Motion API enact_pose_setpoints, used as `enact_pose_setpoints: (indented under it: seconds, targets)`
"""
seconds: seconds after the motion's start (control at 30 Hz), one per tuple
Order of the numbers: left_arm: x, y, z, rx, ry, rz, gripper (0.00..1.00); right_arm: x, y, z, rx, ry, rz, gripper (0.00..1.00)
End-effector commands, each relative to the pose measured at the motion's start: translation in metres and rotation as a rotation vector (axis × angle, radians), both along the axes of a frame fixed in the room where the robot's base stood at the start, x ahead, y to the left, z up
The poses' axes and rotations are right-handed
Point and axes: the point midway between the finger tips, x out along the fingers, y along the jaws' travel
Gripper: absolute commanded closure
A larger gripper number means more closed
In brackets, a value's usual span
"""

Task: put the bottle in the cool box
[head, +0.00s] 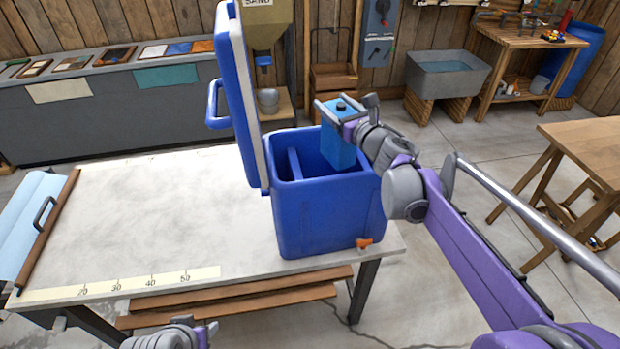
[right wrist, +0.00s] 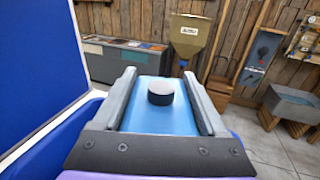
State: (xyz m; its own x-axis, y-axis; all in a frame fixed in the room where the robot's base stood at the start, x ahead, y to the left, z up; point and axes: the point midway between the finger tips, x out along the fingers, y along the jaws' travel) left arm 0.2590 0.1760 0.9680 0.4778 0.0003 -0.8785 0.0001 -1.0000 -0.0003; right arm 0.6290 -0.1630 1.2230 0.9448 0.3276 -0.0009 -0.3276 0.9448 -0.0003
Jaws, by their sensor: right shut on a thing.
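The bottle (head: 338,150) is a blue block-shaped one with a black cap. My right gripper (head: 336,112) is shut on its upper part and holds it upright over the opening of the cool box (head: 325,218). Its lower end shows against the inside of the box; I cannot tell how far below the rim it is. In the right wrist view the bottle's blue top (right wrist: 160,115) sits between both fingers. The cool box is blue, with its lid (head: 238,100) standing open on the left and a divider (head: 294,164) inside. My left gripper (head: 175,336) is partly cut off at the bottom edge.
The box stands at the right end of a pale worktable (head: 140,220) with a printed scale along its front. An orange tap (head: 364,243) sticks out low on the box. A blue sheet with a handled bar (head: 46,225) lies at the left. The table's middle is clear.

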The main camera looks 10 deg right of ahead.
Motion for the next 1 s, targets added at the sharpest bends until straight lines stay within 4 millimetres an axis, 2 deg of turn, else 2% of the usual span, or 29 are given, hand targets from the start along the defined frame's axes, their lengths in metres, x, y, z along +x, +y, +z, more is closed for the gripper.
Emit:
enact_pose_setpoints:
  seconds: [0.03,0.2,0.53,0.57,0.6,0.67,0.7,1.0]
  targets:
    - [-0.004,0.0,-0.009,0.0,0.007,0.0,0.5,-0.001,0.0,-0.011,0.001,0.003,0.001,1.0]
    - [-0.008,0.0,-0.019,0.0,0.014,0.0,0.5,-0.001,0.0,-0.026,0.001,0.003,0.001,1.0]
    - [-0.008,0.0,-0.019,0.0,0.015,0.0,0.5,0.0,0.0,-0.027,0.001,-0.001,0.001,1.0]
    - [-0.008,0.0,-0.019,0.0,0.015,0.0,0.5,0.0,0.0,-0.027,0.001,-0.001,0.001,0.2]
    - [-0.008,0.0,-0.019,0.0,0.015,0.0,0.5,0.0,0.0,-0.027,0.001,-0.001,0.001,0.13]
    - [-0.008,0.0,-0.019,0.0,0.015,0.0,0.5,0.0,0.0,-0.027,0.001,0.0,0.001,0.02]
    - [-0.008,0.0,-0.019,0.0,0.015,0.0,0.5,0.0,0.0,-0.027,0.001,0.0,0.0,0.0]
    - [-0.008,0.0,-0.02,0.0,0.015,0.0,0.5,-0.005,-0.002,-0.028,0.001,0.0,-0.001,0.0]
